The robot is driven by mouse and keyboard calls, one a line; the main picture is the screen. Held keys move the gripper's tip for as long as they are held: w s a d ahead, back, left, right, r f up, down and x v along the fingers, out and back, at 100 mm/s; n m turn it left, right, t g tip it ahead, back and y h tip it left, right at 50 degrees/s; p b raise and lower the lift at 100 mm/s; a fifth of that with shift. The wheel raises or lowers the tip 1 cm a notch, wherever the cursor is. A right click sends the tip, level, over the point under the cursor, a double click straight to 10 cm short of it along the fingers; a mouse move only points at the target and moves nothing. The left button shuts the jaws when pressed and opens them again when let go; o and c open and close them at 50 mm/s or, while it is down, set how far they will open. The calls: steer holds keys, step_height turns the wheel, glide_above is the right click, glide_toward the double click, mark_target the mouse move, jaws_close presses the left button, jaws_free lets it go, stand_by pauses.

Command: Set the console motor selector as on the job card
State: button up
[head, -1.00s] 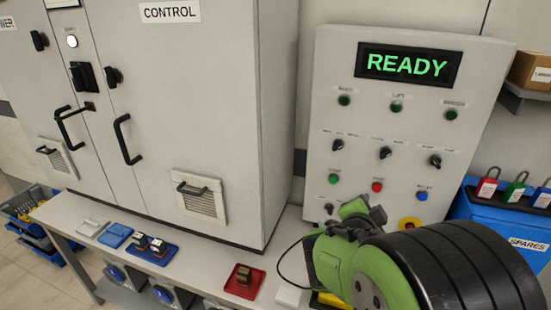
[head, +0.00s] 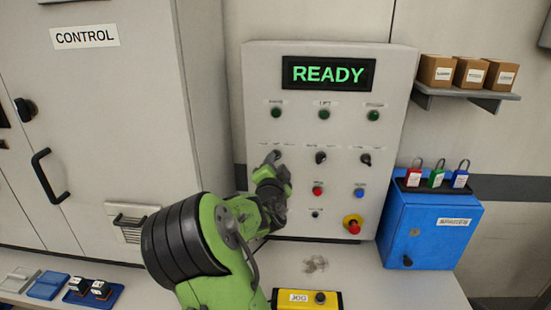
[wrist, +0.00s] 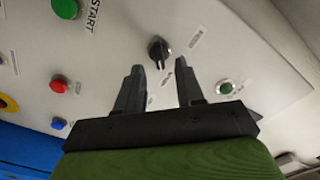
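The grey console (head: 400,95) shows a green READY display (head: 328,74). Below its lamps are three black selectors in a row: left (head: 277,156), middle (head: 321,157) and right (head: 365,159). Their labels are too small to read, so I cannot tell which is the motor selector. My gripper (wrist: 160,66) is open and empty, fingers pointing at the panel. In the wrist view a black selector (wrist: 158,48) shows just beyond the gap, apparently apart from the fingers. In the head view my gripper is just below the left selector, hiding part of the panel. I cannot make out a job card.
Red button (head: 317,191), blue button (head: 359,193) and emergency stop (head: 353,224) lie right of my gripper. A green START button (wrist: 65,8) shows in the wrist view. A yellow JOG box (head: 307,300) is on the bench, a blue box (head: 430,230) to the right.

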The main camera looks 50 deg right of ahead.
steer(key=shift+x, duration=1.4)
jaws_close()
steer(key=shift+n, duration=0.3)
steer(key=n+b, duration=0.2)
steer(key=n, duration=0.2)
steer(key=shift+a+b, duration=0.1)
steer(key=shift+b, duration=0.3)
steer(key=shift+w+a+n+b, duration=0.15)
steer(key=shift+n+b, duration=0.4)
steer(key=shift+n, duration=3.2)
steer(key=shift+w+a+n+b, duration=0.1)
steer(key=shift+n+b, duration=0.4)
steer(key=shift+n, duration=3.25)
